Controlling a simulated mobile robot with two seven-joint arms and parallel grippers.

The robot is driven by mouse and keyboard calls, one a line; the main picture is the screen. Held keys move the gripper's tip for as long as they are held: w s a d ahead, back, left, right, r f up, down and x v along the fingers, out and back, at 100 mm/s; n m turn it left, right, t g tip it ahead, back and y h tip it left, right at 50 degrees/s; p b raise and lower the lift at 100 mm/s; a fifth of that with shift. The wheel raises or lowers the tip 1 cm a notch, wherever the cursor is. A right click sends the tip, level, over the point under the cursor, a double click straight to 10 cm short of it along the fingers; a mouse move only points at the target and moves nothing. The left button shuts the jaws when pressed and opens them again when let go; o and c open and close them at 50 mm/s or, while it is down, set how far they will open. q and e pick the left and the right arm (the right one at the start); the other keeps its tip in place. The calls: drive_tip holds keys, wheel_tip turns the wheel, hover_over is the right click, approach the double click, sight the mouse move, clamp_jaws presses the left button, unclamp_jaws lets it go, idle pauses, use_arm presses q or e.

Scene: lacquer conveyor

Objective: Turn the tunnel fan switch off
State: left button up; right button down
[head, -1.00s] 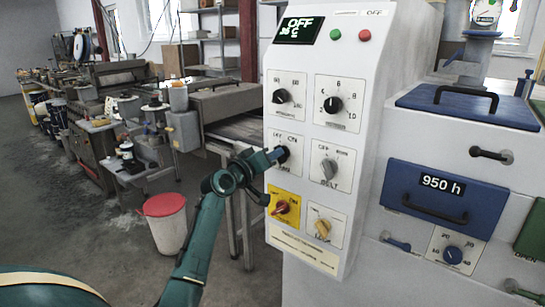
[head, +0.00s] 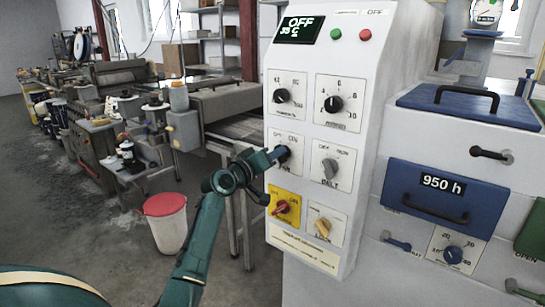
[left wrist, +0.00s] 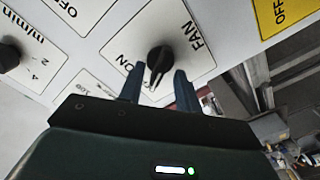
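The tunnel fan switch (left wrist: 160,60) is a black rotary knob on a white plate marked ON and FAN. In the left wrist view its ridge points down the picture, away from the ON label; the plate's lower part is hidden by my gripper. My left gripper (left wrist: 158,86) has one finger on each side of the knob, with visible gaps, so it is open around it. In the head view the left gripper (head: 279,154) reaches the fan plate from the left and covers part of the knob (head: 285,152). My right gripper is not in view.
The grey belt knob (head: 330,168) is right of the fan plate, a red switch on yellow (head: 282,207) below, and black dials (head: 333,104) above. A display (head: 299,30) reads OFF. A red-lidded bin (head: 165,206) stands on the floor at left.

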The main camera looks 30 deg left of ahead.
use_arm(q)
drive_tip(key=shift+s, duration=0.1)
drive_tip(key=s+a+b, duration=0.1)
drive_tip(key=s+b, duration=0.1)
drive_tip(key=s, duration=1.1)
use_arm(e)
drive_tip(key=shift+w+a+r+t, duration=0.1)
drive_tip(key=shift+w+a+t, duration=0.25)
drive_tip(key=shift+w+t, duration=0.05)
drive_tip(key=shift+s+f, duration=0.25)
